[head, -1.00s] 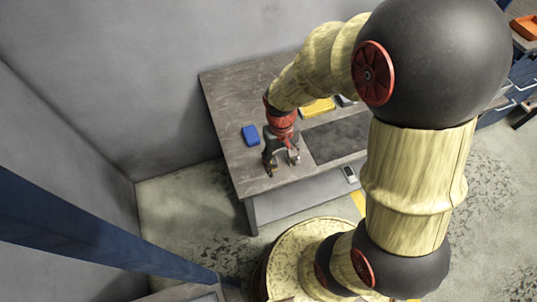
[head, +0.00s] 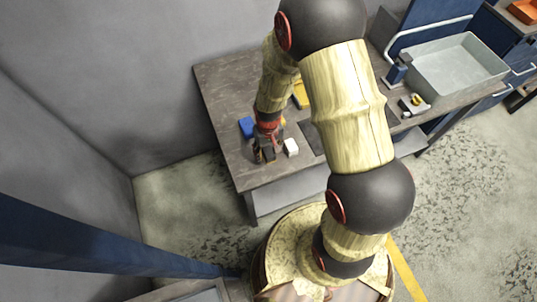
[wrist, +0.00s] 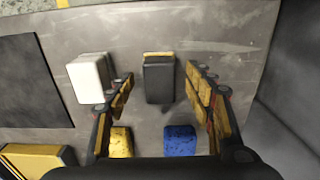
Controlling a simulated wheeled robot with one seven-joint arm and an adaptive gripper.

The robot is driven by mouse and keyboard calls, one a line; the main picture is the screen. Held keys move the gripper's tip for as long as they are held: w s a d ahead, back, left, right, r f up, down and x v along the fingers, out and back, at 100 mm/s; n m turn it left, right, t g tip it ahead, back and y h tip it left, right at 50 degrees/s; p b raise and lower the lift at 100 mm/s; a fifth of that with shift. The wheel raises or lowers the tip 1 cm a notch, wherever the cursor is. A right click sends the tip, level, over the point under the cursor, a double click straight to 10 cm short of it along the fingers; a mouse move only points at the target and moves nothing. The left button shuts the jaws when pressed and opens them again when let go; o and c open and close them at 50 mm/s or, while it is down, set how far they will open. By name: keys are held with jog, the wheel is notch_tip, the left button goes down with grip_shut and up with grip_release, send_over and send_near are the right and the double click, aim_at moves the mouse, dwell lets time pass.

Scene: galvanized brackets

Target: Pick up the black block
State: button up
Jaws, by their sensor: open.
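The black block (wrist: 159,80) stands on the grey table in the wrist view, with a thin yellow strip along its far edge. My gripper (wrist: 158,88) is open, one finger on each side of the block with a gap to both. The fingers do not visibly touch it. In the head view my gripper (head: 265,154) is low over the table's left part, and the black block cannot be told apart from the dark fingers there.
A white block (wrist: 91,78) is close to the left finger; it also shows in the head view (head: 291,147). A blue block (wrist: 180,140) and a yellow block (wrist: 121,142) lie nearer the wrist. A dark mat (wrist: 30,80) is at left. A grey bin (head: 455,65) stands at far right.

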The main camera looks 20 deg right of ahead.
jog(key=shift+f, duration=0.65)
jog(key=shift+c, duration=0.3)
jog(key=c, duration=1.3)
jog(key=shift+r, duration=0.1)
jog(key=shift+r, duration=0.55)
jog(key=s+r, duration=0.4)
jog(key=s+r+p, duration=0.1)
jog(key=s+r, duration=0.3)
jog(key=s, duration=0.1)
jog(key=s+r+p, duration=0.1)
jog(key=s+r, duration=0.2)
jog(key=s, duration=0.2)
jog(key=shift+r, duration=0.4)
